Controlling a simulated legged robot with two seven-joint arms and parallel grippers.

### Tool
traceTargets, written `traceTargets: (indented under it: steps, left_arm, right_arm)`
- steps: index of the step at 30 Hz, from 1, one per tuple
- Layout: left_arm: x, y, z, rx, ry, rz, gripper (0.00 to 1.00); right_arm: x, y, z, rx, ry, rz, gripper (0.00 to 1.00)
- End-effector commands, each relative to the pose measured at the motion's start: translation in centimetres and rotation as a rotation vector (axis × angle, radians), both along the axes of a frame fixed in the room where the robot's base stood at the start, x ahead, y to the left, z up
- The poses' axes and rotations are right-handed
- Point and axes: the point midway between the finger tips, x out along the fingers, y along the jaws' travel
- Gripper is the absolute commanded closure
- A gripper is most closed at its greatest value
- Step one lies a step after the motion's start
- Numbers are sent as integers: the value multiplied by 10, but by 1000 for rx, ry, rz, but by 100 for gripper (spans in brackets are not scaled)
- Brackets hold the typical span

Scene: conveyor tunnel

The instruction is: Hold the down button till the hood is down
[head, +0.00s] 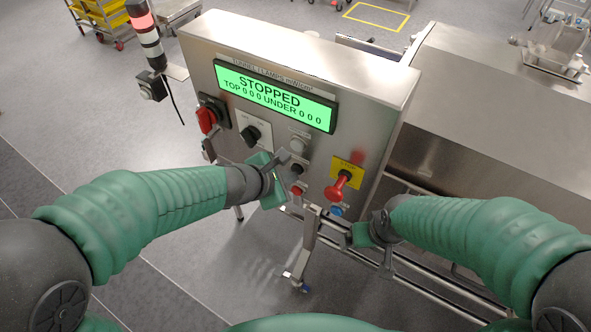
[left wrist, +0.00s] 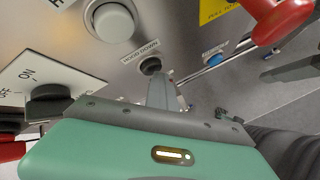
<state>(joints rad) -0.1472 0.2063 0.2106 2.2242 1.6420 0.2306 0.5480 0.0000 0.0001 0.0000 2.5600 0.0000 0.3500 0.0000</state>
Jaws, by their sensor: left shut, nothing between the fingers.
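The steel control panel (head: 230,55) faces me. The black button labelled HOOD DOWN (left wrist: 150,66) shows in the left wrist view; in the head view the black button (head: 296,170) is just beside my left gripper. My left gripper (head: 284,160) is shut and empty, its fingertips (left wrist: 160,80) right at the lower edge of that button. I cannot tell whether they touch or press it. My right gripper (head: 364,236) hangs low, right of the panel's bottom edge; its fingers do not show clearly. The steel tunnel cover (head: 455,110) is at right; its height is unclear.
The green display (head: 275,96) reads STOPPED. Close by are a pale button (head: 298,144), a black selector (head: 251,136), a red switch (head: 207,118), a red stop knob (head: 338,187) and a blue button (head: 336,211). A signal tower (head: 148,35) glows red. Rails run below the tunnel.

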Motion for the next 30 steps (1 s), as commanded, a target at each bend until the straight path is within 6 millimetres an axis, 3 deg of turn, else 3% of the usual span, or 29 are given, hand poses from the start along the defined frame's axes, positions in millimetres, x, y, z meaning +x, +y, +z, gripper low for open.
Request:
traceTargets:
  steps: [17, 30]
  left_arm:
    - [-11, 11, 0, 0, -1, 2, 100]
    - [-46, 36, 0, 0, -1, 4, 100]
  right_arm:
    - [0, 0, -5, 0, 0, 0, 9]
    - [0, 0, -14, 0, 0, 0, 9]
